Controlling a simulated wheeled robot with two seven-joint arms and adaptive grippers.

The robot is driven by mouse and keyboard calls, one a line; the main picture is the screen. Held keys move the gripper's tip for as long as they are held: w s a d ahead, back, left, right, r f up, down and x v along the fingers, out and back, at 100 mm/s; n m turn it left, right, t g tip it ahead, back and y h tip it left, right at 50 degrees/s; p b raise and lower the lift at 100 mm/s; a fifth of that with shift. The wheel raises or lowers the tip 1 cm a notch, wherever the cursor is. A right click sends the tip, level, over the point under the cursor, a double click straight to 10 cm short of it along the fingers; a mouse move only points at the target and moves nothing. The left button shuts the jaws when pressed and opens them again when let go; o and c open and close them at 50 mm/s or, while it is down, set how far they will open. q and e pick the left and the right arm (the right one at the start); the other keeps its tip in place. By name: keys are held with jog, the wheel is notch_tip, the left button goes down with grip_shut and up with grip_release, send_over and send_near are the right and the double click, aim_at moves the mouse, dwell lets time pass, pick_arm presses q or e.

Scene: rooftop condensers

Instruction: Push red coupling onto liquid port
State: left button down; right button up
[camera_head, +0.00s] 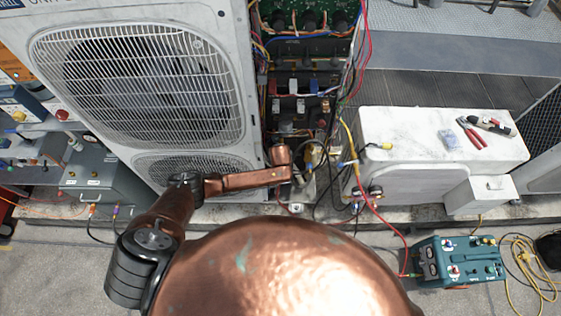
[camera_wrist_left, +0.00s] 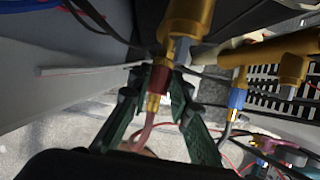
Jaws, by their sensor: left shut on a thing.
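In the left wrist view, the red coupling (camera_wrist_left: 160,77) sits between the green fingers of my left gripper (camera_wrist_left: 157,82), which is shut on it. A brass fitting and a pinkish hose (camera_wrist_left: 145,130) run down from the coupling. A brass valve body (camera_wrist_left: 187,20) with a pale metal stub (camera_wrist_left: 180,50) is right above it. The coupling's top lies at or overlaps this stub; I cannot tell whether it is pushed on. In the head view my left arm reaches into the open condenser bay, and its fingers and the coupling cannot be made out. My right gripper is not in view.
A blue coupling (camera_wrist_left: 237,98) hangs under a second brass valve (camera_wrist_left: 270,50) to the right. The tall fan unit (camera_head: 150,80) borders the bay on the left. A white unit (camera_head: 440,140) with pliers (camera_head: 472,132) stands right. A teal machine (camera_head: 458,260) stands on the ground.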

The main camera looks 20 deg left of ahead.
pick_arm(q)
jog(key=shift+w, duration=0.15)
jog(key=c, duration=1.7)
grip_release()
jog(key=shift+s+d+r+p, duration=0.1)
jog(key=shift+s+d+p, duration=0.1)
jog(key=shift+s+p, duration=0.45)
jog(key=shift+s+d+r+p, duration=0.1)
jog(key=shift+s+d+p, duration=0.05)
jog(key=shift+s+p, duration=0.45)
jog(key=s+p, duration=0.1)
jog(key=s, duration=0.1)
jog(key=s+d+p, duration=0.1)
jog(key=s, duration=0.1)
jog(key=shift+s+d+f+p, duration=0.2)
jog(key=shift+s+p, duration=0.2)
